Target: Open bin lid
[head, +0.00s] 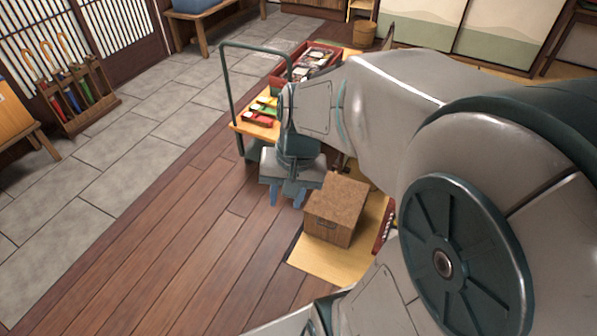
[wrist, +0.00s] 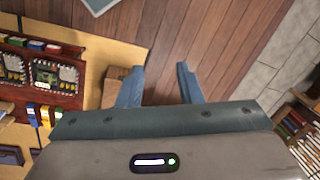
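A square brown box with a speckled top (head: 339,193) stands on a pale mat near the middle of the head view; it looks like the bin, with its top closed. A small dark handle or label marks its front side. In the wrist view, part of a brown box (wrist: 113,88) shows beside and behind the left finger. My gripper (head: 286,200) points down, to the left of the box in the head view, and appears apart from it. Its two blue fingers are spread with nothing between them, as the wrist view (wrist: 160,72) also shows.
A cart with a green handle (head: 227,85) stands behind my gripper, holding a red tray (head: 330,48) of lunch boxes. An umbrella rack (head: 80,95) stands at the left. The wooden floor (head: 170,250) left of the box is clear. My arm covers the right side.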

